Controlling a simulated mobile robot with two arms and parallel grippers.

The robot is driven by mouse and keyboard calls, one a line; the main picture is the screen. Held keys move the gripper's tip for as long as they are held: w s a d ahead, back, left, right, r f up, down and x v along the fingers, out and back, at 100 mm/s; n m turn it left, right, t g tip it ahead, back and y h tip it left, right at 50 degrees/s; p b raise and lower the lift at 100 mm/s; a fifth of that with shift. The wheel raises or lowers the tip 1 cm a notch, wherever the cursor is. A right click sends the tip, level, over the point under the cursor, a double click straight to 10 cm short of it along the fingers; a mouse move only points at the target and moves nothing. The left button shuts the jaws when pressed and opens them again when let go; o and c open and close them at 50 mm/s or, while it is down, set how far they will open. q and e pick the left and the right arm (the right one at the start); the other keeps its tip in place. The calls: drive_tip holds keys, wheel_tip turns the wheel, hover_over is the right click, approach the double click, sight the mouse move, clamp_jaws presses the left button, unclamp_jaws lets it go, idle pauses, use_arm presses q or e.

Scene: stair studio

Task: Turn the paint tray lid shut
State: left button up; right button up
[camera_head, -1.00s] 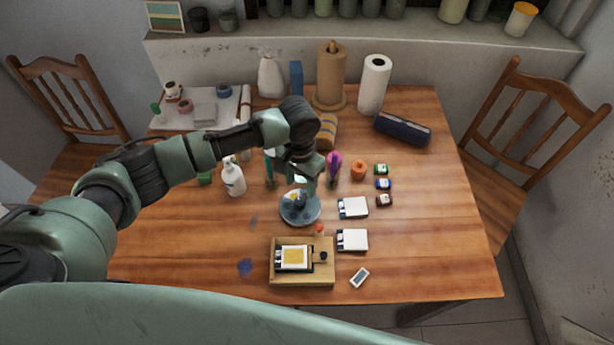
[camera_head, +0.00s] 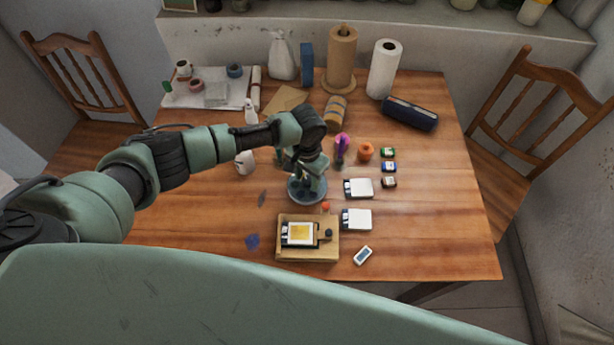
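A round blue-grey dish (camera_head: 307,202), which looks like the paint tray, sits on the wooden table near its middle. My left gripper (camera_head: 308,188) points down over the dish and hides much of it. I cannot tell a separate lid from the tray, or whether the fingers touch it. The finger gap is too small and dark to judge. My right gripper is not in view.
A wooden board with a yellow picture (camera_head: 300,234) lies in front of the dish. White boxes (camera_head: 358,188) and small paint jars (camera_head: 388,167) stand to its right. An orange pot (camera_head: 366,151) and a white bottle (camera_head: 244,162) stand nearby. The table's right side is mostly clear.

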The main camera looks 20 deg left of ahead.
use_arm(q)
drive_tip(key=c, duration=0.5)
clamp_jaws()
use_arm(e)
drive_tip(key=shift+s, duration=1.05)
